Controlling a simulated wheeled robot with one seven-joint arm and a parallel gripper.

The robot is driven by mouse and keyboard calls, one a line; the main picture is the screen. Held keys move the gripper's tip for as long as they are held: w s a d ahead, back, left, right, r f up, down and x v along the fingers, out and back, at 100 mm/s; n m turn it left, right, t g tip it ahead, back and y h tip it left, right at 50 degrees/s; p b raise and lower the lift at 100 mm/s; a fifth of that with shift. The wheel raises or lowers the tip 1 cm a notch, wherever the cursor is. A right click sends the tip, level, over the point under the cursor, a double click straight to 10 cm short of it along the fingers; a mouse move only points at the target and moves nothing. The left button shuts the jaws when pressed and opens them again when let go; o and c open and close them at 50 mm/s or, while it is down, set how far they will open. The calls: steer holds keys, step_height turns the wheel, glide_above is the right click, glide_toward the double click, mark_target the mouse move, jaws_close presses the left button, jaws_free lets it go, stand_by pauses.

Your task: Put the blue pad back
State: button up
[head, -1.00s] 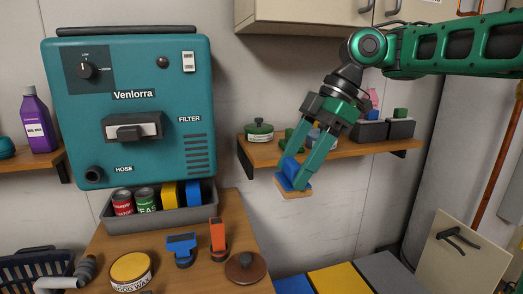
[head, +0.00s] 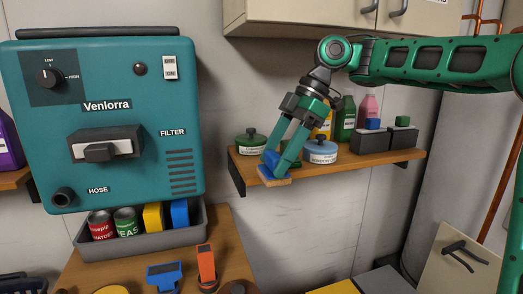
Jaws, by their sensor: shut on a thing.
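The blue pad (head: 270,159) has a blue upper part and a tan underside. My gripper (head: 279,162) is shut on it, with the fingers pointing down and to the left. The pad is slightly tilted, and in the picture it overlaps the left part of the wooden wall shelf (head: 375,158). I cannot tell whether it touches the shelf.
Bottles and grey blocks (head: 369,142) with blue and green tops fill the shelf's right side. A cabinet (head: 290,18) hangs above. The teal Venlorra machine (head: 110,175) is at left, over a grey bin (head: 135,245) of cans and yellow and blue blocks.

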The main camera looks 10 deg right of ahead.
mark_target(306, 146)
steer(key=w, duration=0.3)
steer(key=w+a, duration=0.1)
steer(key=w, duration=0.3)
steer(key=w+a, duration=0.1)
steer(key=w, duration=0.2)
steer(key=shift+w+a, duration=0.15)
steer(key=shift+w, duration=0.15)
steer(key=shift+f, duration=0.75)
steer(key=shift+f, duration=0.1)
steer(key=o, duration=1.1)
steer(key=shift+d+r, duration=0.2)
steer(key=shift+r, duration=0.1)
steer(key=shift+v, duration=1.15)
steer(key=w+d, duration=0.1)
steer(key=d, duration=0.7)
steer(key=w+d, duration=0.1)
steer(key=d, duration=0.2)
steer(key=shift+w+d+r, duration=0.1)
steer(key=shift+w+d, duration=0.25)
steer(key=shift+d, duration=0.05)
